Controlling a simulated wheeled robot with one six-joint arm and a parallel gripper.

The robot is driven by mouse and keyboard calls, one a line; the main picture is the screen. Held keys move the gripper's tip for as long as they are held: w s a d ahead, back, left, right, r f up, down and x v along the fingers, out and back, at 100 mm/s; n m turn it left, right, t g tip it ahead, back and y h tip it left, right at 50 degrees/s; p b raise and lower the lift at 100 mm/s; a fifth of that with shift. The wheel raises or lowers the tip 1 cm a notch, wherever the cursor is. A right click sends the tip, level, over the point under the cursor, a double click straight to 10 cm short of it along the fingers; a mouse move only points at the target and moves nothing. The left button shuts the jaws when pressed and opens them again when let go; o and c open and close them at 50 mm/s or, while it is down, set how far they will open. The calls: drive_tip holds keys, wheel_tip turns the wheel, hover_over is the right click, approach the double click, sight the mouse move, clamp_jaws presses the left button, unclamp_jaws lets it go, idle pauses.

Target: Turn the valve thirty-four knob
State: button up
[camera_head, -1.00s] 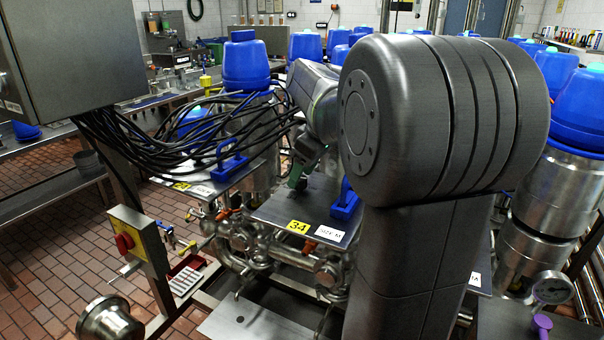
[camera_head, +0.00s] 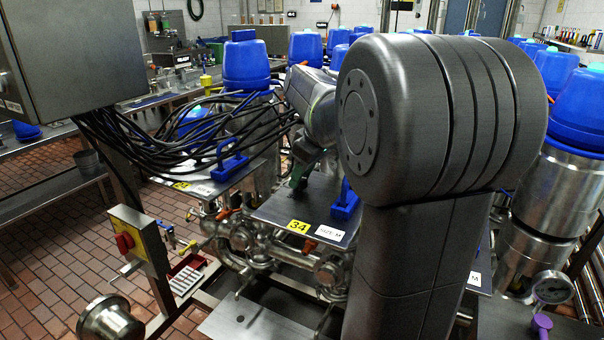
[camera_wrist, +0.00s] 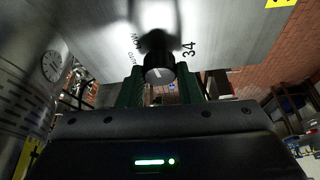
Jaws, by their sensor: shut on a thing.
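The valve thirty-four knob (camera_wrist: 160,70) is round and black with a white pointer line. It stands on a metal plate marked 34, seen upside-down-tilted in the wrist view. My gripper (camera_wrist: 158,84) has a green finger on each side of the knob and is shut on it. In the head view the yellow 34 label (camera_head: 299,226) is on the front edge of the valve plate (camera_head: 275,208). A green part of my gripper (camera_head: 299,177) shows above that plate. The knob is hidden in the head view, and my arm covers much of the plate's right side.
A blue handle (camera_head: 345,200) stands on the plate beside my arm. Black cables (camera_head: 185,135) hang from a grey box (camera_head: 70,50) at left. Steel pipes (camera_head: 245,238) run below. Blue-capped valves (camera_head: 246,66) stand behind and to the right.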

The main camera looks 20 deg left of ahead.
drive_tip(key=m+t, duration=0.1)
drive_tip(key=m, duration=0.1)
drive_tip(key=m+t+h, duration=0.1)
drive_tip(key=m, duration=0.2)
drive_tip(key=shift+s+a+r, duration=0.1)
drive_tip(key=shift+s, duration=0.1)
drive_tip(key=m+t+h, duration=0.1)
drive_tip(key=m, duration=0.3)
drive_tip(key=shift+a+m, duration=0.1)
drive_tip(key=shift+m, duration=0.3)
drive_tip(key=m+h, duration=0.1)
drive_tip(key=m, duration=0.1)
drive_tip(key=m+h, duration=0.1)
drive_tip(key=m, duration=0.1)
drive_tip(key=shift+a+m+t, duration=0.1)
drive_tip(key=shift+m+t, duration=0.2)
drive_tip(key=shift+t, duration=0.1)
drive_tip(key=m+h, duration=0.1)
drive_tip(key=m, duration=0.3)
drive_tip(key=shift+a+m+h, duration=0.1)
drive_tip(key=shift+m+h, duration=0.3)
drive_tip(key=o, duration=1)
drive_tip(key=shift+s, duration=0.1)
